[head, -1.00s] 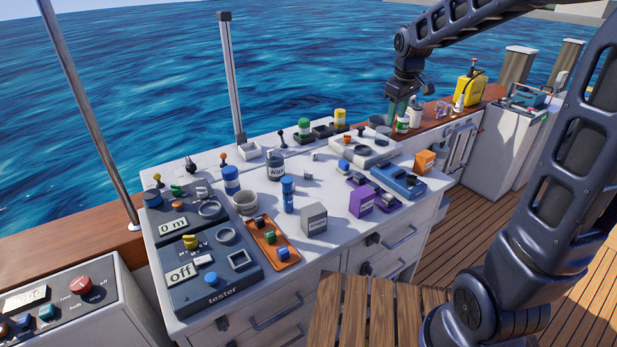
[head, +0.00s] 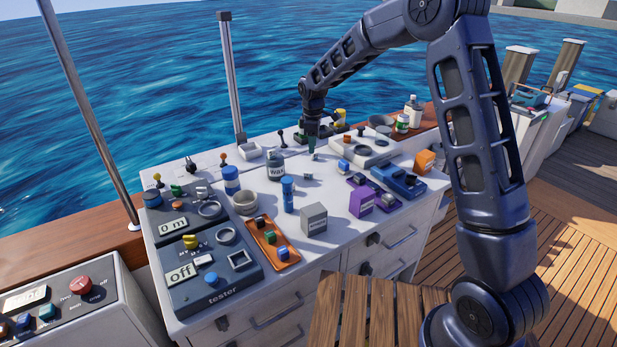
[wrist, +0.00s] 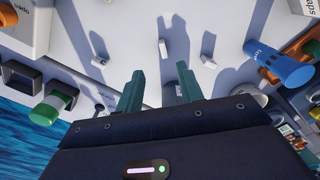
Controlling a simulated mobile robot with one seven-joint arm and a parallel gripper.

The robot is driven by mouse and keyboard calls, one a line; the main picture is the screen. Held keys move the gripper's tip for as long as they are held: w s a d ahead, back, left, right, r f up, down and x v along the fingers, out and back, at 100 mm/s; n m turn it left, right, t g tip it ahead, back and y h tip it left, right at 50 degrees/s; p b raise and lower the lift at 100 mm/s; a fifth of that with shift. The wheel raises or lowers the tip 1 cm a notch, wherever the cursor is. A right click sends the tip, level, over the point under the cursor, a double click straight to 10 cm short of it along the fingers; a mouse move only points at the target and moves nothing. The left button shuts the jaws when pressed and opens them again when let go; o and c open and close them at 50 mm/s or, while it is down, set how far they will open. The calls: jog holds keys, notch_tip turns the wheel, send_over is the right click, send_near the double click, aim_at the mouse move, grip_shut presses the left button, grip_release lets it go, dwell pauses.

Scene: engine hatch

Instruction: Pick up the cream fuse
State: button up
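My gripper (head: 312,154) points down over the back middle of the white worktop. In the wrist view its two teal fingers (wrist: 160,86) are apart with nothing between them, so it is open. Small pale pieces lie on the worktop beyond the fingertips: one upright piece (wrist: 162,50) nearly in line with the gap, and another (wrist: 208,62) to its right. In the head view a small pale piece (head: 307,176) lies in front of the gripper. The cream fuse may be one of these; their tints are too close to tell which.
A grey box (head: 314,219), purple box (head: 361,203) and orange tray (head: 288,261) are nearer. A green-capped item (wrist: 46,110) is left in the wrist view.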

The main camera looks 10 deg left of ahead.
aim_at(308, 176)
jog(key=f, duration=0.4)
jog(key=a+f, duration=0.1)
jog(key=f, duration=0.7)
jog(key=shift+s+a, duration=0.15)
grip_shut()
